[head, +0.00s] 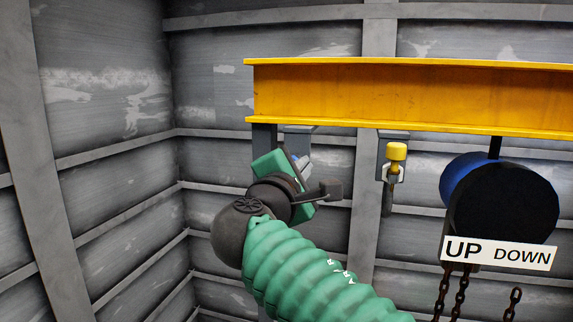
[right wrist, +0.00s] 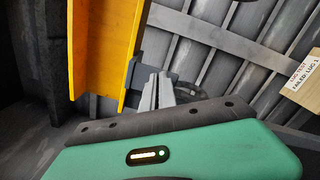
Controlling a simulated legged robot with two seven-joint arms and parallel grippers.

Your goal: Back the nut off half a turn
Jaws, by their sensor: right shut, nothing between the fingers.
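My right gripper (head: 302,163) is raised on its green-sleeved arm, just under the left end of the yellow beam (head: 410,98). In the right wrist view its two grey fingers (right wrist: 158,92) are together with nothing seen between them. They point up beside a dark grey bracket (right wrist: 132,72) at the beam's edge. I cannot make out the nut in either view; my gripper and hand cover part of the area under the beam. A small blue patch shows by the fingers in the head view, too small to identify. My left gripper is not in view.
A yellow-topped fitting (head: 397,152) hangs from a bracket under the beam. Further right, a black and blue hoist (head: 500,200) carries an UP/DOWN sign (head: 498,252) and rusty chains (head: 460,290). A tag (right wrist: 304,78) reads "FAILED: LUG 1". Ribbed metal walls stand behind.

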